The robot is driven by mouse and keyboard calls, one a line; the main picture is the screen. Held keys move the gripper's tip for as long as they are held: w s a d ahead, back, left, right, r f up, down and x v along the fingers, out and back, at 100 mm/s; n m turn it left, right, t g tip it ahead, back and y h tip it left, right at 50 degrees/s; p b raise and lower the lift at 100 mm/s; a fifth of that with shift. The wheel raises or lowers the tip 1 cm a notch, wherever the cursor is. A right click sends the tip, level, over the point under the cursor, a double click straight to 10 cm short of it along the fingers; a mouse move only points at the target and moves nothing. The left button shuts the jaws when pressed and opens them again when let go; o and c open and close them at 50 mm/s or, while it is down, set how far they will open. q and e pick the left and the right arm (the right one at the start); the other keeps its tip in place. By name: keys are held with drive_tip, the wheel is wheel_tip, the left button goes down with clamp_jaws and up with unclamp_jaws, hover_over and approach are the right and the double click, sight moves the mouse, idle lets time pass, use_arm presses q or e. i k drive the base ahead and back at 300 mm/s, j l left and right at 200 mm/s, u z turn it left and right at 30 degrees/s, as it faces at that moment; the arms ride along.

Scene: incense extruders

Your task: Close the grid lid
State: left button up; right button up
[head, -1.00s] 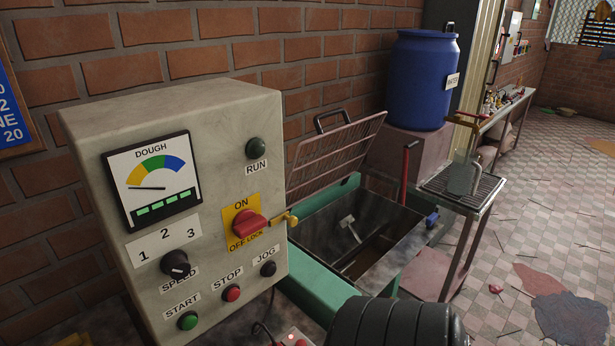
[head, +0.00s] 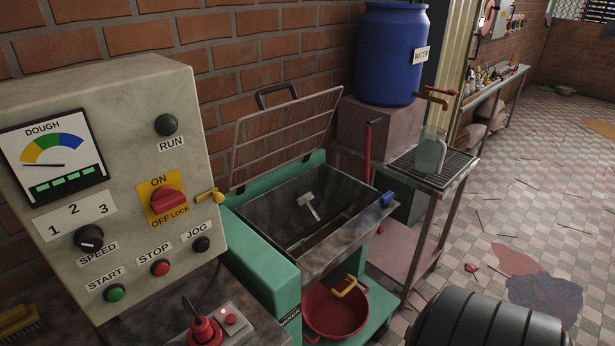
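The grid lid (head: 283,137) stands raised and tilted back toward the brick wall, with a dark handle (head: 276,95) on its upper edge. It is hinged at the back of the green mixer (head: 262,262). The metal trough (head: 268,217) below is open, and a pale paddle (head: 309,205) shows inside it. A blue part (head: 387,198) sits at the trough's right corner. Neither of my grippers is in view. A dark ribbed rounded shape at the bottom right may be part of my arm; no fingers show there.
A control box (head: 130,170) with a yellow key at its side stands left of the trough. A red basin (head: 336,308) sits below the trough. A blue water barrel (head: 393,55) and a metal stand (head: 432,165) are at the right. The tiled floor at right is mostly open.

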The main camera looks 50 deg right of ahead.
sight(240, 187)
drive_tip(key=z, duration=1.15)
